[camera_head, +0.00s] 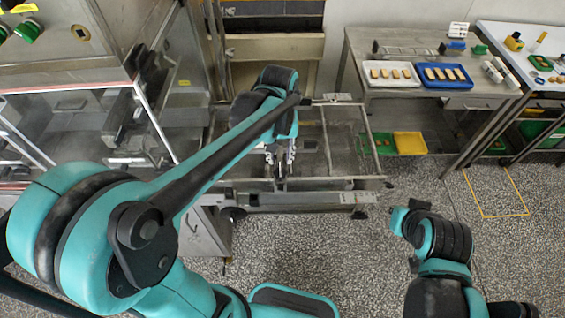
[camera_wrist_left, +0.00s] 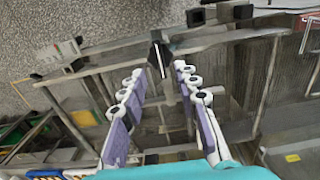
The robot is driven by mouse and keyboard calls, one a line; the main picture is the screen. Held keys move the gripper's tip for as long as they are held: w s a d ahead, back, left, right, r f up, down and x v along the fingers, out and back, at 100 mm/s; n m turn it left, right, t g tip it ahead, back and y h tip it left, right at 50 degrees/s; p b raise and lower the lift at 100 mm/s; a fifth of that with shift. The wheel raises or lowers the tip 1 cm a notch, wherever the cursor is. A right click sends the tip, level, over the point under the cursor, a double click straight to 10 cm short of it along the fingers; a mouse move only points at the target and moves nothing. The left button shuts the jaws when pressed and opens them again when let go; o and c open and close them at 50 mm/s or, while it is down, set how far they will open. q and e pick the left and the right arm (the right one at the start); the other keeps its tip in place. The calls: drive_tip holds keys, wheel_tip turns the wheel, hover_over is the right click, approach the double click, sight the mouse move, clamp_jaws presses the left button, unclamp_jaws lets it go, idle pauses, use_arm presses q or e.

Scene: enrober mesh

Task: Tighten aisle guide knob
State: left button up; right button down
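A dark knob-like piece (camera_wrist_left: 160,56) sits at a metal rail of the conveyor frame (camera_head: 330,198), seen in the left wrist view just beyond my fingertips. I take it to be the guide knob. My left gripper (camera_head: 281,170) reaches down over the frame in the head view. In the left wrist view its two fingers (camera_wrist_left: 158,74) are apart on either side of a gap in line with the knob, and nothing is clamped between them. The knob is too small to tell clearly in the head view. My right arm is folded at the lower right, and its gripper does not show.
A steel table (camera_head: 420,104) with a white tray (camera_head: 391,84) and a blue tray (camera_head: 442,88) stands at the back right. A glass-sided machine (camera_head: 85,110) is at the left. Speckled floor is open at the right.

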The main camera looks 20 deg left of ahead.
sight(280, 169)
use_arm(q)
wheel_tip(280, 169, down, 6)
drive_tip(key=shift+r+b, duration=0.1)
drive_tip(key=shift+b, duration=0.5)
clamp_jaws()
